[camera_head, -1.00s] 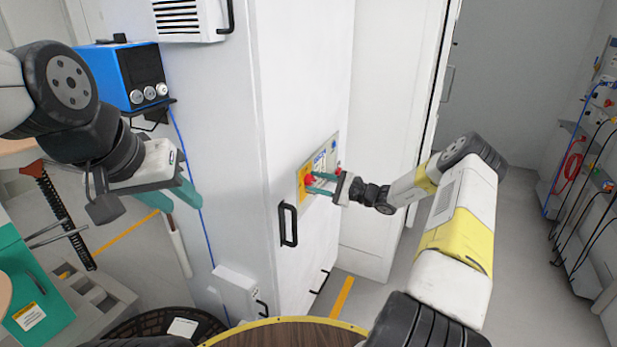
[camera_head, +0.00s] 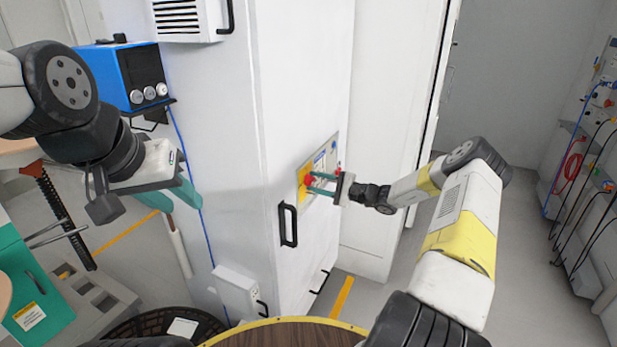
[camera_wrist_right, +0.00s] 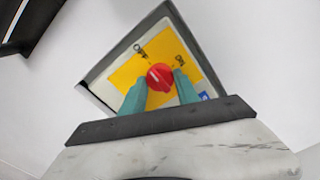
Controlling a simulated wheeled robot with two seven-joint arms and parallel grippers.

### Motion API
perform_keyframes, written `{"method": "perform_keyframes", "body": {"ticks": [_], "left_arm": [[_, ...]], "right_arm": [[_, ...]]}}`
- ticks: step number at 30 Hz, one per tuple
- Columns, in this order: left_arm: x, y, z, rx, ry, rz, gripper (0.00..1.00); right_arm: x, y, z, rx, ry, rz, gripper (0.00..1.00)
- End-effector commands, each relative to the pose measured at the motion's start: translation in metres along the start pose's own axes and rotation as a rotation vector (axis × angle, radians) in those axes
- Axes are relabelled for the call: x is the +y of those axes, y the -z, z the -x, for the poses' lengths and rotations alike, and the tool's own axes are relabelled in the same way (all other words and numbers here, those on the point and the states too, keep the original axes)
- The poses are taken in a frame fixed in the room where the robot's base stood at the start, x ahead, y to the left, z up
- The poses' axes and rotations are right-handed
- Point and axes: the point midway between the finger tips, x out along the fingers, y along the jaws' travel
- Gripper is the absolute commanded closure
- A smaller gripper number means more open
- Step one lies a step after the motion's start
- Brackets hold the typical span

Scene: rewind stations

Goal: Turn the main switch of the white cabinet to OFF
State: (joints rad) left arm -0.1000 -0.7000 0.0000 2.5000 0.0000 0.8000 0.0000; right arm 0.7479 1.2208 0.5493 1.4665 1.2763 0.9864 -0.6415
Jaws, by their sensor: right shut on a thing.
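The white cabinet (camera_head: 215,140) stands in the middle of the head view. On its right-hand face is a switch panel (camera_head: 331,150) with a yellow plate. The red main switch knob (camera_head: 309,181) sits on that plate, partly hidden by my right gripper (camera_head: 317,183). In the right wrist view, the knob (camera_wrist_right: 160,77) is between the two teal fingers, which are shut on it. Its white mark points to the upper left, roughly toward the Off label (camera_wrist_right: 140,51); the On label (camera_wrist_right: 180,61) is at the right. My left gripper (camera_head: 184,203) is open and empty left of the cabinet.
A black door handle (camera_head: 288,225) is below the panel. A blue box (camera_head: 120,78) with knobs is mounted at the cabinet's left. A round wooden table top (camera_head: 290,335) is at the bottom. Open floor (camera_head: 520,260) lies at the right.

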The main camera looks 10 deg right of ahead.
Motion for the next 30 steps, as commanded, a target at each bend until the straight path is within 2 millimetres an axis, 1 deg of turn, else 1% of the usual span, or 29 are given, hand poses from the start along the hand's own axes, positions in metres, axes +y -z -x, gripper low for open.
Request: {"method": "perform_keyframes", "body": {"ticks": [4,5,6,8,16,19,23,27,30], "left_arm": [[0.000,0.000,0.000,0.000,0.000,0.000,0.64],[0.000,0.000,0.000,0.000,0.000,0.000,0.64],[0.000,0.000,0.000,0.000,0.000,0.000,0.64],[0.000,0.000,0.000,0.000,0.000,0.000,0.64],[0.000,0.000,0.000,0.000,0.000,0.000,0.64],[0.000,0.000,0.000,0.000,0.000,0.000,0.64],[0.000,0.000,0.000,0.000,0.000,0.000,0.64],[0.000,0.000,0.000,0.000,0.000,0.000,0.64],[0.000,0.000,0.000,0.000,0.000,0.000,0.64]], "right_arm": [[0.001,0.001,0.001,0.001,-0.002,0.001,1.00],[0.001,0.001,0.001,0.001,-0.002,0.001,0.59],[0.001,0.001,0.001,0.001,-0.002,0.001,0.51],[0.001,0.001,0.001,0.001,-0.002,0.001,0.41],[0.000,0.000,0.000,0.000,-0.001,0.000,0.41],[0.000,0.001,0.005,0.002,-0.001,0.000,0.41],[0.000,0.001,0.023,0.004,-0.002,0.001,0.41],[0.000,0.001,0.048,0.004,-0.001,0.000,0.41],[0.000,0.001,0.063,0.003,-0.001,0.000,0.41]]}}
